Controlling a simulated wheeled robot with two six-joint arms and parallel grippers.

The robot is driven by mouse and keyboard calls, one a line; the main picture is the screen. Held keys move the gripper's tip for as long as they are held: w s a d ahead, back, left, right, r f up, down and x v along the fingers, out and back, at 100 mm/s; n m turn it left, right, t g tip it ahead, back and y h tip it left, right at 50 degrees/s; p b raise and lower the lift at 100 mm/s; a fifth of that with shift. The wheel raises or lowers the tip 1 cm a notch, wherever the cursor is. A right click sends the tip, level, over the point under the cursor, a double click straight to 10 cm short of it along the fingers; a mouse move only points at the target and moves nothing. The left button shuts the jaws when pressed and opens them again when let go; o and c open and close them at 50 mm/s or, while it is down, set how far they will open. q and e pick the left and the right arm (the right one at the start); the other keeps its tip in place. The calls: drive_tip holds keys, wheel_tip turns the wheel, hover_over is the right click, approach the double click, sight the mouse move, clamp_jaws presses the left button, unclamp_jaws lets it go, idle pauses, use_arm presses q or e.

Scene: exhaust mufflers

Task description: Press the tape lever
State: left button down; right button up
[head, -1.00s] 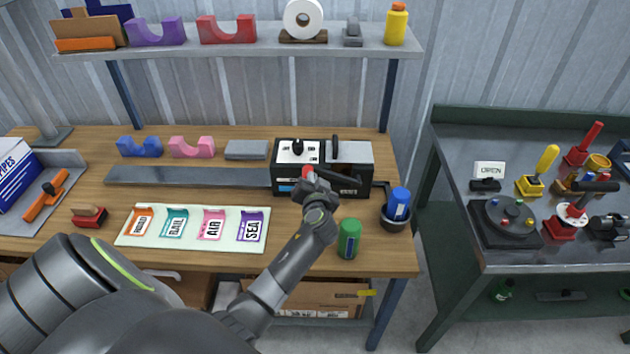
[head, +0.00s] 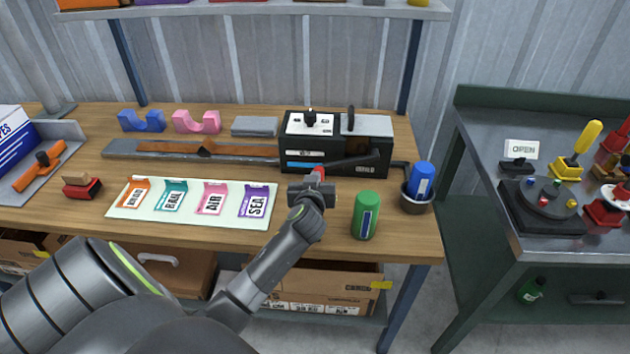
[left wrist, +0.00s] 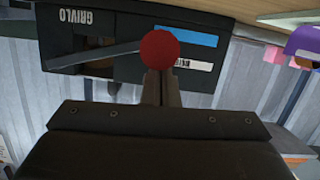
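The tape machine (head: 345,150) is a black box on the wooden bench, and its side shows in the left wrist view (left wrist: 105,45). Its dark lever (head: 352,161) slopes down to the left and ends in a red ball knob (head: 318,172), large in the left wrist view (left wrist: 159,49). My left gripper (head: 312,183) is at the knob. Its two fingers (left wrist: 160,78) are together, and their tips meet the knob, which hides the very ends. A brown tape strip (head: 175,147) lies on the grey rail left of the machine. My right gripper is not in view.
A green can (head: 366,216) stands just right of my left gripper. A blue bottle in a dark cup (head: 416,201) is farther right. A card with several labels (head: 120,210) lies to the left. A green workbench (head: 480,130) with devices stands across a gap.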

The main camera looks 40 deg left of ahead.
use_arm(q)
drive_tip(key=shift+f, duration=0.45)
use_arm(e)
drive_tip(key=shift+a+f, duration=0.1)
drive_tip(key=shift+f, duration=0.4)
use_arm(q)
drive_tip(key=shift+f, duration=0.15)
